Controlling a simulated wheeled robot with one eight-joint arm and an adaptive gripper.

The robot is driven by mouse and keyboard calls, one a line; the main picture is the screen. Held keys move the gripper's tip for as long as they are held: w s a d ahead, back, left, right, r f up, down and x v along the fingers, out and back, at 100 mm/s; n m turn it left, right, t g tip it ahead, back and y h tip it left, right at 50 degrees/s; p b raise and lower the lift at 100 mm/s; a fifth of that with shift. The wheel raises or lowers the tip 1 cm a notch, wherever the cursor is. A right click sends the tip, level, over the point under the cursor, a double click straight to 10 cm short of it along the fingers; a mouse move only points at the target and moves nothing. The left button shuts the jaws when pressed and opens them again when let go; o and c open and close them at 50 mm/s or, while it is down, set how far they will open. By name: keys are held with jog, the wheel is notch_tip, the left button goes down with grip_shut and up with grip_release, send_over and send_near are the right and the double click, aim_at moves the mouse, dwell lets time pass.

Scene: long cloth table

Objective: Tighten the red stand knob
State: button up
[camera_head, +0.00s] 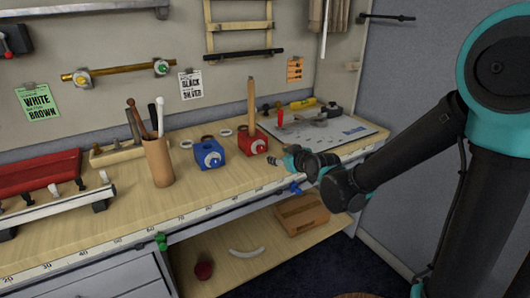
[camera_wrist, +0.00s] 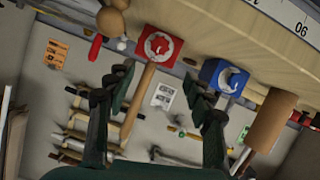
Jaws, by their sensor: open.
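The red stand (camera_head: 246,138) sits on the workbench with a wooden rod (camera_head: 251,103) upright in it. Its front has a pale round dial with the red knob (camera_wrist: 159,46) in the middle, seen in the wrist view. The dial (camera_head: 261,146) is small in the head view. My gripper (camera_wrist: 158,78) is open and empty, its two fingers spread to either side below the red stand in the wrist picture. In the head view my gripper (camera_head: 276,161) is just right of the red stand and in front of it, apart from it. Nothing hides the knob in the wrist view.
A blue stand (camera_head: 208,153) with a similar dial stands just left of the red one. A wooden cup (camera_head: 158,162) of tools is further left. A grey board (camera_head: 345,131) with small items lies at the right. The bench's ruled front edge (camera_head: 203,211) runs below.

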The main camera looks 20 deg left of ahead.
aim_at(262, 150)
jog(key=x, duration=1.5)
jog(key=c, duration=1.2)
jog(key=shift+o, duration=0.2)
